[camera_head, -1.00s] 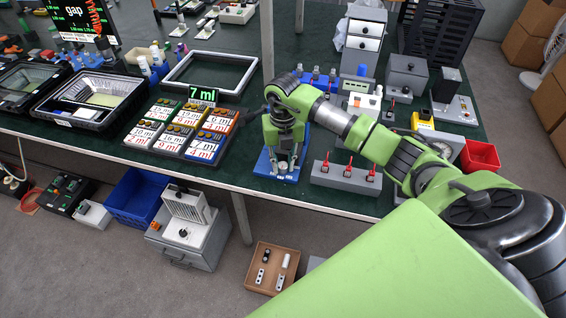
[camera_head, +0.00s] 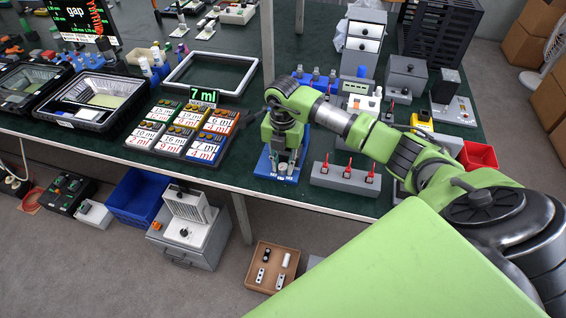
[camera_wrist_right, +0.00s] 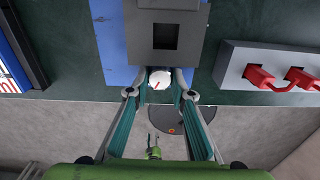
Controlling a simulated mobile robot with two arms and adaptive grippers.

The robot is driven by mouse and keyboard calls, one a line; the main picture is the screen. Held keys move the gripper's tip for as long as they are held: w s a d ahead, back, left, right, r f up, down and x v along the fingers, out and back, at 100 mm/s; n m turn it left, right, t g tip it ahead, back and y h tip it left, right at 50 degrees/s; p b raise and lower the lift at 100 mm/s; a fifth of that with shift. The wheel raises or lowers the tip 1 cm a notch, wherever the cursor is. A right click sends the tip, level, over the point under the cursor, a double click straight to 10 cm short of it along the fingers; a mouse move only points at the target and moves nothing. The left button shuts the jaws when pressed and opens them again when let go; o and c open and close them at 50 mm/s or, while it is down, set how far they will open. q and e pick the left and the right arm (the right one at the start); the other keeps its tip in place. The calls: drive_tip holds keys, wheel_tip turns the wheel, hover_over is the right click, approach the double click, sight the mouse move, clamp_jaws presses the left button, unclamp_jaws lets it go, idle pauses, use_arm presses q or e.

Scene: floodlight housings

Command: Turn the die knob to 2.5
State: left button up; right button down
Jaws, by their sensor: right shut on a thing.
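The die knob (camera_wrist_right: 160,79) shows in the right wrist view as a small white round knob with a red pointer mark. It sits at the front of a grey block (camera_wrist_right: 166,37) on a blue base plate (camera_wrist_right: 112,45). In the head view the blue base (camera_head: 265,166) stands near the table's front edge. My right gripper (camera_wrist_right: 160,84) is shut on the knob, one fingertip on each side; in the head view it reaches down over the blue base (camera_head: 282,163). The scale numbers around the knob are too small to read. My left gripper is in neither current view.
A grey box with several red toggle switches (camera_head: 346,178) stands close to the right of the blue base. A board of numbered cards (camera_head: 185,130) with a "7 ml" sign lies to the left. A red bin (camera_head: 480,156) is farther right.

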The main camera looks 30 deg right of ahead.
sight(283, 166)
drive_tip(key=shift+m+p, duration=0.4)
drive_tip(key=shift+m, duration=1.3)
drive_tip(key=c, duration=2)
unclamp_jaws()
drive_tip(key=shift+c, duration=0.2)
wheel_tip(283, 166, up, 12)
